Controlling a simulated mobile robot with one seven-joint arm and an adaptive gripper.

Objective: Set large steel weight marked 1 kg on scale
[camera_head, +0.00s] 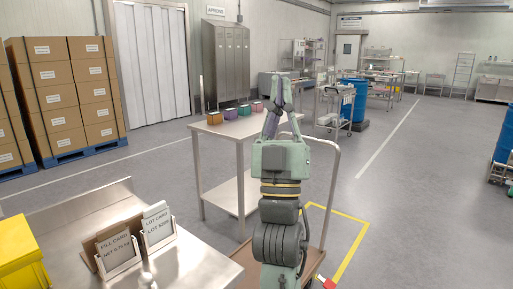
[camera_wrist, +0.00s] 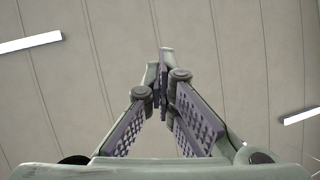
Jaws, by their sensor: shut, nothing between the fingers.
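My gripper (camera_head: 281,82) points upward in the head view, in front of the steel table's right end. In the wrist view (camera_wrist: 164,58) its two fingers meet at the tips, shut and empty, against the ceiling. I cannot make out a steel weight marked 1 kg or a scale in either view. My arm hides part of the table behind it.
A steel table (camera_head: 215,128) bears several small coloured boxes (camera_head: 230,114). A nearer steel bench (camera_head: 195,265) at lower left holds card stands (camera_head: 158,229) and a yellow bin (camera_head: 20,255). Stacked cartons (camera_head: 60,95) stand at left. Floor (camera_head: 420,200) at right is clear.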

